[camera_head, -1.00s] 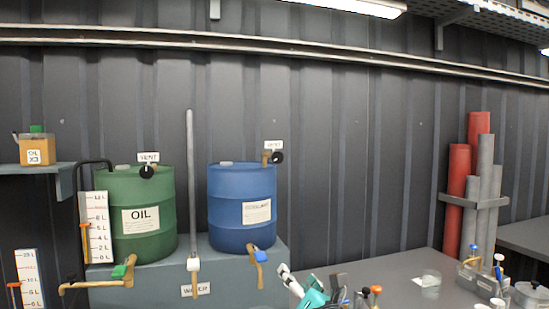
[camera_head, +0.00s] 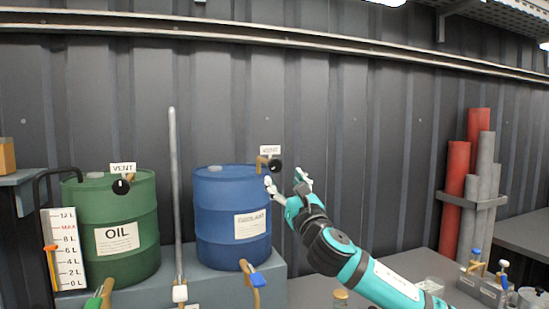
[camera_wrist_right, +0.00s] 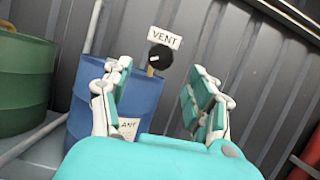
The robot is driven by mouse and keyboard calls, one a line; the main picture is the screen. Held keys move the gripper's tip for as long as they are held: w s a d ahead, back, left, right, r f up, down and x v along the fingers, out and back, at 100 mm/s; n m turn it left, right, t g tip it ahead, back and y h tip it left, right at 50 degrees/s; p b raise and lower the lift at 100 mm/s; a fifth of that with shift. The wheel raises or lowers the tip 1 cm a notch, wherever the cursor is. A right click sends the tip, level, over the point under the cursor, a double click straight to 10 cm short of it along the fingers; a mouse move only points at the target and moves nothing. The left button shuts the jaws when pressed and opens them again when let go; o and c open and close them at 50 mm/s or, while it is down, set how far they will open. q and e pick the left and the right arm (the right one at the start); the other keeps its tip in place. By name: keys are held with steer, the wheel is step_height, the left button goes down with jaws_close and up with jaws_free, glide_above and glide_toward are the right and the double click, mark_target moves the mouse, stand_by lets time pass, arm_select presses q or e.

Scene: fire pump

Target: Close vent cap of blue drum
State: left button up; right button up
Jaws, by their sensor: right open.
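The blue drum (camera_head: 228,225) stands on a grey bench in the head view. Its black vent cap (camera_head: 275,166) sits on a brass pipe at the top right, under a VENT label. In the right wrist view the cap (camera_wrist_right: 160,57) shows between and beyond the fingers, with a white mark on its face. My right gripper (camera_head: 287,182) is open and empty, just below and right of the cap, apart from it as far as I can tell. It also shows in the right wrist view (camera_wrist_right: 160,88). My left gripper is not in view.
A green oil drum (camera_head: 120,245) with its own black vent cap (camera_head: 120,187) stands to the left. A grey upright pipe (camera_head: 175,200) rises between the drums. Red and grey tubes (camera_head: 470,190) stand at the right.

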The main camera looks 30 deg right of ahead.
mark_target(276, 167)
steer(key=p+x, duration=0.1)
steer(key=x, duration=0.2)
steer(key=p+x, duration=0.1)
steer(key=x, duration=0.2)
steer(key=shift+r, duration=0.25)
steer(key=shift+w+d, duration=0.1)
steer(key=shift+w, duration=0.25)
steer(key=shift+w+r, duration=0.1)
steer(key=shift+w, duration=0.1)
steer(key=c, duration=1.2)
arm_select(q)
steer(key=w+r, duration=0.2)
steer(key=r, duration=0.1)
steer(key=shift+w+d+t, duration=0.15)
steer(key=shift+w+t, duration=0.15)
